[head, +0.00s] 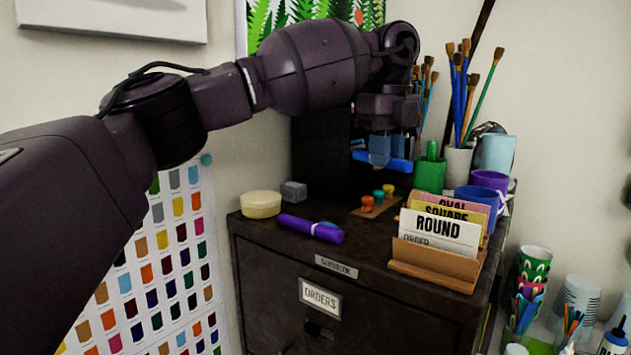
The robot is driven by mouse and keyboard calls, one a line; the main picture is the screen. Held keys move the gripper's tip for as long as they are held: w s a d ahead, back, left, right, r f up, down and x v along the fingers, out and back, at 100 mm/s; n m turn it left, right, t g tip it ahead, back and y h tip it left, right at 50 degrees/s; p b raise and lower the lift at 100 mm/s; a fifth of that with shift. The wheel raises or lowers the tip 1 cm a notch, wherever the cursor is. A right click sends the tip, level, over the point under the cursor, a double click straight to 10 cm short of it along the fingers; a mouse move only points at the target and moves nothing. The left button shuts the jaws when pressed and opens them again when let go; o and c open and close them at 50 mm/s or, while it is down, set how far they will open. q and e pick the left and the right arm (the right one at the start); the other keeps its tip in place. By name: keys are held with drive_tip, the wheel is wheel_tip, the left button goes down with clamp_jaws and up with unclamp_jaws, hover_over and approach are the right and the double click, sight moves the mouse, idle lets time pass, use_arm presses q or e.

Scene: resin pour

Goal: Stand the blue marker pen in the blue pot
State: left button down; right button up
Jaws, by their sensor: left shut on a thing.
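My left gripper (381,150) hangs over the back of the dark cabinet top, pointing down. It is shut on the blue marker pen (384,163), which lies roughly level across the fingers, in the air. The blue pot (478,196) stands to the right, behind the card holder, which hides its lower part. The pen is to the left of the pot and apart from it. I cannot see inside the pot. My right gripper is not in view.
A green pot (429,177) with a green pen and a purple pot (490,180) stand near the blue pot. The card holder (432,266) is in front. A purple marker (311,228) lies on the cabinet (290,250). Brushes (461,90) rise behind.

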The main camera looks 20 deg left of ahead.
use_arm(q)
drive_tip(key=w+a+p, duration=0.3)
drive_tip(key=w+a, duration=0.2)
drive_tip(key=a, duration=0.9)
drive_tip(key=f, duration=0.4)
drive_tip(key=shift+d, duration=0.35)
wheel_tip(320, 180, down, 2)
drive_tip(key=shift+f+p, duration=0.15)
drive_tip(key=shift+p, duration=0.2)
drive_tip(key=shift+a+f+p, duration=0.15)
drive_tip(key=shift+f+p, duration=0.1)
drive_tip(key=shift+p, duration=0.05)
drive_tip(key=shift+w+f, duration=0.1)
drive_tip(key=shift+f, duration=0.05)
